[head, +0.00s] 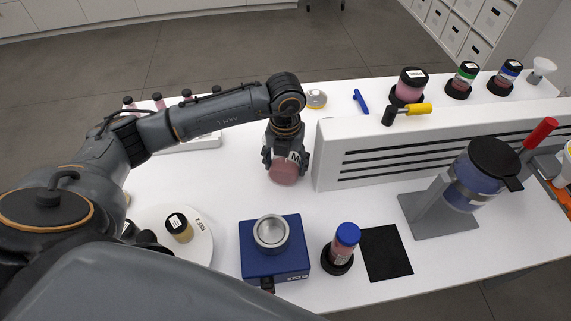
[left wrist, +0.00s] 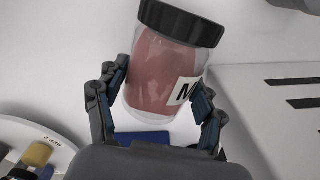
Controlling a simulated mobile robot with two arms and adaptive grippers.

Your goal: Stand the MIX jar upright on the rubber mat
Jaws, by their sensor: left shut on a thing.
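The MIX jar is a clear jar of pink pigment (head: 283,174) with a white label, of which only the start shows. My left gripper (head: 286,160) is shut on it and holds it over the white table, left of the slotted white housing. In the left wrist view the jar (left wrist: 163,75) sits tilted between the two fingers, its black lid at the top of the picture. I cannot tell the gap beneath it. The rubber mat is a bare black rectangle (head: 386,262) at the front of the table, right of the gripper. My right gripper is not in view.
A blue device with a metal cup (head: 262,262) and a blue-capped jar (head: 344,242) stand left of the mat. The slotted housing (head: 420,150) lies behind it. A grey stand with a lidded vessel (head: 440,215) is at right. A round white plate (head: 200,250) is front left.

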